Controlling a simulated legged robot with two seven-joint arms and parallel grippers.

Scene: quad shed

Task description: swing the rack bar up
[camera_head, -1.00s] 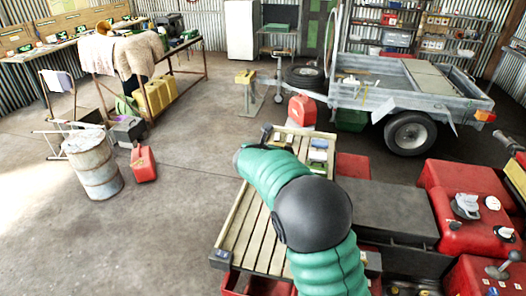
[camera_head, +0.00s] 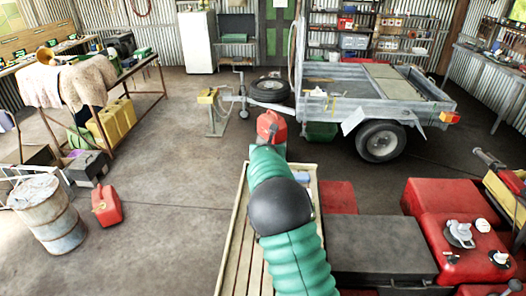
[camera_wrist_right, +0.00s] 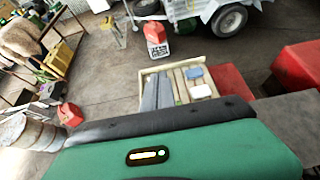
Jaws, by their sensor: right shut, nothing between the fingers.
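The pale slatted rack (camera_head: 236,240) lies low at the middle bottom of the head view, beside the red quad body. My green-sleeved arm covers much of it. It also shows in the right wrist view (camera_wrist_right: 196,68), with a pale rim and small boxes on its right side. I cannot tell a separate rack bar from the rim rails. My right gripper (camera_wrist_right: 158,76) appears as two dark grey fingers, close together and empty, over the rack in the wrist view. How far above it they are is unclear. My left gripper is not seen.
A red jerry can (camera_head: 271,127) stands just beyond the rack's far end. A grey trailer (camera_head: 340,95) is behind it. A rusty drum (camera_head: 48,215) and another red can (camera_head: 106,206) stand left. Open concrete floor lies left of the rack.

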